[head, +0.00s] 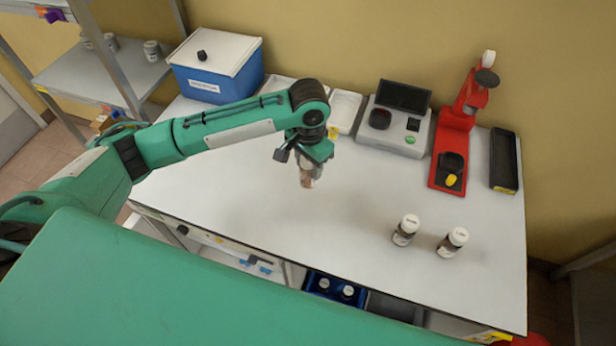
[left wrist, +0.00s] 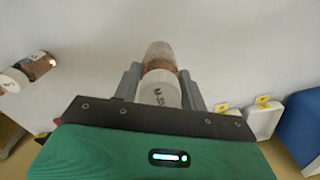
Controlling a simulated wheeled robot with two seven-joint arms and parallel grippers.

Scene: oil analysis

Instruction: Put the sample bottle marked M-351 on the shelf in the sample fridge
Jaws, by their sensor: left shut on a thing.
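My left gripper (head: 306,165) is shut on a sample bottle (head: 307,181) and holds it over the middle of the white bench. In the left wrist view, the bottle (left wrist: 160,92) sits between the two fingers, with a white cap and a clear brownish body. The dark marking on its cap starts with "M-3"; the rest is hard to read. I cannot make out a sample fridge. My right gripper is not in view.
A blue box with a white lid (head: 216,68), white trays (head: 345,109), a grey instrument (head: 396,125), a red press (head: 459,120) and a black tray (head: 504,160) line the back. A rack shelf (head: 100,75) stands left. The bench's (head: 340,235) centre front is clear.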

